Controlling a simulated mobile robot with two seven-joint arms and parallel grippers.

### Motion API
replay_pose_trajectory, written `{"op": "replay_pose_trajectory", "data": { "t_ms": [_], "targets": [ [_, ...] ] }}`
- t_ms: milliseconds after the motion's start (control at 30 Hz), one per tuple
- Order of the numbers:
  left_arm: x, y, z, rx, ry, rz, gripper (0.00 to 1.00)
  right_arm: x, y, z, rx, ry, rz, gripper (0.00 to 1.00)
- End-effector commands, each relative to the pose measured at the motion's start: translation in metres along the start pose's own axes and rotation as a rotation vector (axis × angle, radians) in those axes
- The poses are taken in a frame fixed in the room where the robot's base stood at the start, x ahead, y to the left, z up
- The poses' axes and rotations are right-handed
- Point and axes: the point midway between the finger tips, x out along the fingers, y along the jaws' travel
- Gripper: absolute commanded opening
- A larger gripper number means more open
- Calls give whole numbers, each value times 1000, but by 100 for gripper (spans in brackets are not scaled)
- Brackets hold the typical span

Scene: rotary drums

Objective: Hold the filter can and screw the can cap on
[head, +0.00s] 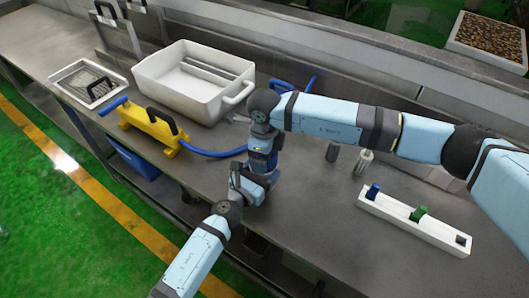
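My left gripper (250,189) comes up from the bottom left, and my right gripper (263,160) points down from above. They meet over the front part of the steel bench. Their fingers overlap in the picture and are small, so I cannot tell whether they are open or shut. I cannot make out the filter can or the can cap between them. I cannot tell whether either is a filter can.
A white tub (160,88) stands on the bench (330,235) at the back left. A yellow tool (148,131) with a blue hose (215,154) lies before it. A white rack (410,226) at right holds blue, green and dark pieces. The bench between rack and grippers is clear.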

Motion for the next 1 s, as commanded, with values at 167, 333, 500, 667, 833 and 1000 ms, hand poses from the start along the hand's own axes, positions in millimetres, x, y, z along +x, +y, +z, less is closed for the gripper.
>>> {"op": "replay_pose_trajectory", "data": {
  "t_ms": [167, 333, 500, 667, 833, 1000],
  "targets": [
    [0, 1, -1, 0, 2, 2, 6, -1, 2, 1, 408, -2, 3, 58],
    [0, 1, -1, 0, 2, 2, 6, -1, 3, 2, 803, -1, 3, 58],
    [0, 1, -1, 0, 2, 2, 6, 0, 4, 3, 1200, -1, 4, 58],
    [0, 1, -1, 0, 2, 2, 6, 0, 4, 5, 1579, -1, 6, 58],
    [0, 1, -1, 0, 3, 2, 6, 0, 4, 6, 1986, 0, 7, 58],
    [-1, 1, -1, 0, 3, 2, 6, 0, 3, 8, 2397, 0, 7, 58]
  ]
}}
